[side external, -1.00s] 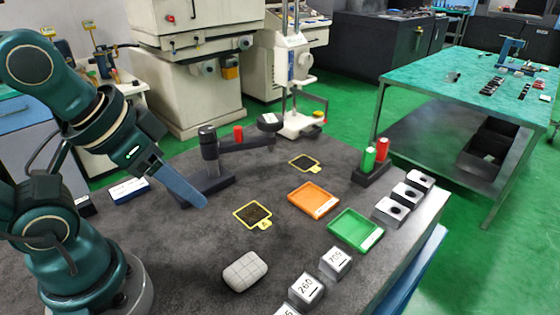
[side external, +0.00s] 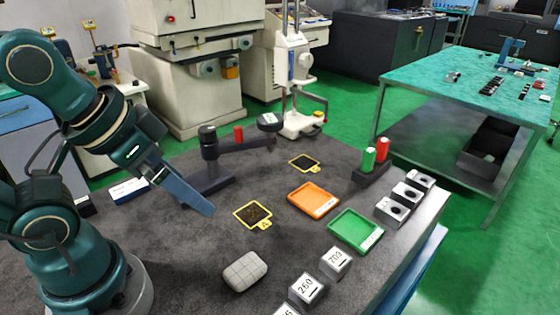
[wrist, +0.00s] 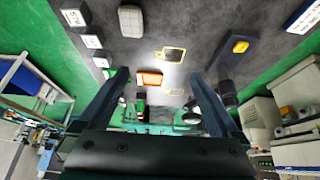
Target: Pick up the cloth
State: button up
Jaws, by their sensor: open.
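The cloth (side external: 245,271) is a folded, pale grey pad with a grid pattern. It lies flat on the dark worktable near the front in the side view. It also shows in the wrist view (wrist: 131,20), near the top and left of centre. My gripper (side external: 208,209) is above the table, up and to the left of the cloth, and apart from it. In the wrist view its two fingers (wrist: 160,74) are spread with nothing held between them.
Numbered blocks (side external: 306,288) stand right of the cloth. Behind are a yellow-edged square (side external: 254,213), an orange tray (side external: 314,199) and a green tray (side external: 355,230). A dark stand with an arm (side external: 211,160) rises behind my gripper. Bare table lies around the cloth.

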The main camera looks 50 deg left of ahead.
jog(key=g, duration=0.5)
send_over(244, 267)
jog(key=f, duration=0.9)
jog(key=shift+w+f, duration=0.2)
jog(key=shift+w, duration=0.05)
jog(key=shift+s+f+g, duration=0.3)
jog(key=shift+f, duration=2.6)
jog(key=c, duration=1.4)
